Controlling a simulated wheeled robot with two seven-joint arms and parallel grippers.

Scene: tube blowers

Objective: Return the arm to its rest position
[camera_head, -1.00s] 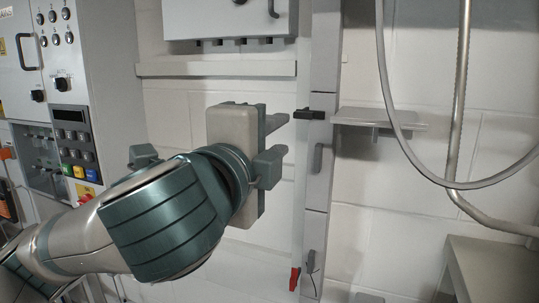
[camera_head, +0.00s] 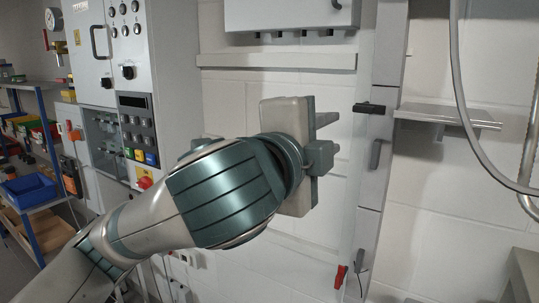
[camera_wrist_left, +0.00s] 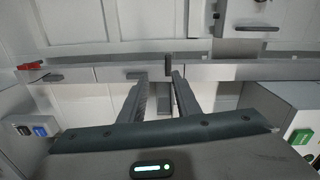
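My left arm (camera_head: 225,195) comes in from the lower left and reaches toward the white wall. My left gripper (camera_head: 325,138) is at its end, in front of the wall and left of the grey vertical post. In the left wrist view the gripper (camera_wrist_left: 159,80) shows two dark fingers apart, with nothing held between them. The grey rail lies beyond the fingertips in that view. I cannot tell how near the fingers are to it. My right gripper is not in view.
A control cabinet (camera_head: 125,60) with knobs and buttons stands left of the arm. A blue-framed shelf with bins (camera_head: 30,190) is at far left. The grey post (camera_head: 385,110) carries black handles and a red clip (camera_head: 341,276). A small ledge (camera_head: 450,117) and a hose (camera_head: 463,100) are right.

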